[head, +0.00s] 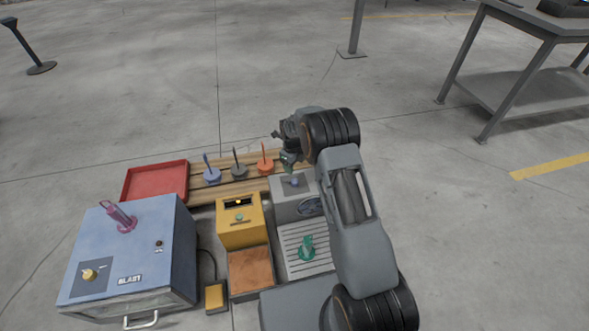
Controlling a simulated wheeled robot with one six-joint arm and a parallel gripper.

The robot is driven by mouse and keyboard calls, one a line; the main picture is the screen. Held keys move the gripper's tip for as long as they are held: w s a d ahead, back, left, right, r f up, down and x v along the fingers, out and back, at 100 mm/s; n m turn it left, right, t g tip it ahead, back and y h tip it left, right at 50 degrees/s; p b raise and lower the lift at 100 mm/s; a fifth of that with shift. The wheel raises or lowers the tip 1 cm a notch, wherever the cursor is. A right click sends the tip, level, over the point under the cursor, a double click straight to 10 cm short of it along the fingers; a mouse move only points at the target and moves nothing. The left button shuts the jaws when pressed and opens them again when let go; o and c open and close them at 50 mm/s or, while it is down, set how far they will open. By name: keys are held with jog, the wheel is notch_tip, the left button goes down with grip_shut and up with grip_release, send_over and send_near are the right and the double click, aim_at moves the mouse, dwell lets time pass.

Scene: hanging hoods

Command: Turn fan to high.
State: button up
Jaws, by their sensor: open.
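The fan looks to be a grey box (283,209) with a dark round grille (310,206) on its front. A small blue knob (295,183) sits on its top; its setting is too small to read. My gripper (287,158) is open just above and behind the knob, at the back edge of the fan box. A teal-green patch shows at its fingertips; I cannot tell whether it is a finger or a separate piece. My arm hides the box's right side.
Blue (212,174), grey (238,170) and orange (265,165) pieces stand on a wooden slatted board. A red tray (155,181), a yellow box (239,232) and a blue BLAST cabinet (135,245) stand left. A green piece (307,248) stands on a grate in front.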

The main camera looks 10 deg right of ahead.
jog(key=shift+a+r+p, duration=0.1)
jog(key=shift+r+p, duration=0.25)
jog(key=shift+r, duration=1.2)
